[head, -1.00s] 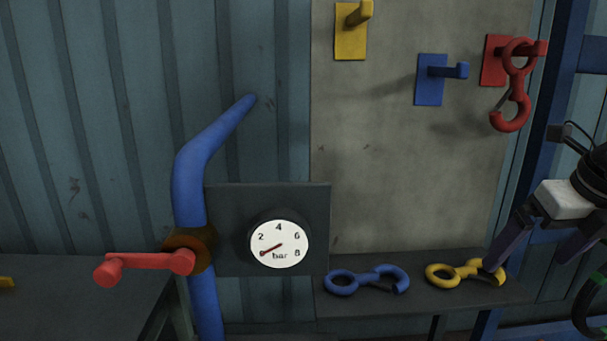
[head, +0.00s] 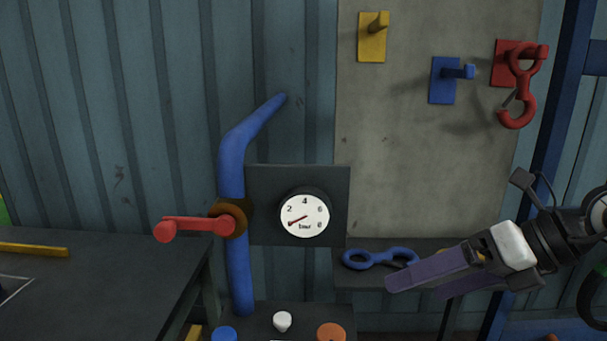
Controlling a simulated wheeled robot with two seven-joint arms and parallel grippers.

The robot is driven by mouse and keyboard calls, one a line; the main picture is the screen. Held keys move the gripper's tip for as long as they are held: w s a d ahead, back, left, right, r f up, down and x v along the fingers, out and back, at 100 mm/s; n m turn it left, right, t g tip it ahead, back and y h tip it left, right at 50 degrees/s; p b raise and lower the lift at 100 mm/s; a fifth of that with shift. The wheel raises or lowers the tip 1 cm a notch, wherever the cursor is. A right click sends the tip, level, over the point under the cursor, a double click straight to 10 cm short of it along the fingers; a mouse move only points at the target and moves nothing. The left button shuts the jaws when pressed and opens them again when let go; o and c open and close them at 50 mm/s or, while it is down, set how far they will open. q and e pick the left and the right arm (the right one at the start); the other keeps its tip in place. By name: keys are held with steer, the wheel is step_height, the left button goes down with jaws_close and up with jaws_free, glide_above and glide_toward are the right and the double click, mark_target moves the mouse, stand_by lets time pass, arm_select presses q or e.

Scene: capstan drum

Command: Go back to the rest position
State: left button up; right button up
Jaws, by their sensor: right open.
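My right gripper (head: 415,290) comes in from the right edge, its purple fingers pointing left in front of the small shelf. It is open and holds nothing that I can see. It hides most of the yellow hook (head: 482,257) on the shelf. The blue hook (head: 380,258) lies on the shelf just above and behind the fingertips; I cannot tell any contact. The red hook (head: 518,105) hangs on the red peg plate (head: 508,62) at top right. My left gripper is not in view.
A blue pipe (head: 232,165) with a red valve handle (head: 195,224) and a pressure gauge (head: 304,215) stands at centre left. A dark table (head: 110,265) is at left. Blue, white and orange knobs show on a box (head: 300,312) at the bottom. Yellow (head: 371,40) and blue (head: 443,80) pegs are bare.

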steer(key=s+a+r+m+t+y, duration=0.2)
steer(key=a+r+m+t+y, duration=0.3)
steer(key=a+r+y, duration=0.7)
steer(key=w+d+f+m+t+h, duration=0.2)
steer(key=d+f+m+t+h, duration=0.35)
steer(key=m+h, duration=0.4)
steer(key=w+d+f+m+t+h, duration=0.3)
steer(key=d+f+m+t+h, duration=0.25)
steer(key=m, duration=0.75)
steer(key=s+d+f+m+g+h, duration=0.2)
steer(key=f+m+g+h, duration=0.1)
steer(key=f, duration=0.2)
steer(key=s+d+f+m+g+h, duration=0.1)
steer(key=d+f+m+g+h, duration=0.15)
steer(key=f, duration=0.35)
steer(key=s+a+f+m+g, duration=0.2)
steer(key=s+f+g, duration=0.4)
steer(key=s+f, duration=0.5)
steer(key=s+a+f+m+g, duration=0.2)
steer(key=s+f+g, duration=0.4)
steer(key=s+f, duration=0.55)
steer(key=w+a+f+t+y, duration=0.3)
steer(key=a+f+t, duration=0.1)
steer(key=f, duration=0.6)
steer(key=shift+a+f+t, duration=0.15)
steer(key=shift+a+t, duration=0.1)
steer(key=shift+t, duration=0.2)
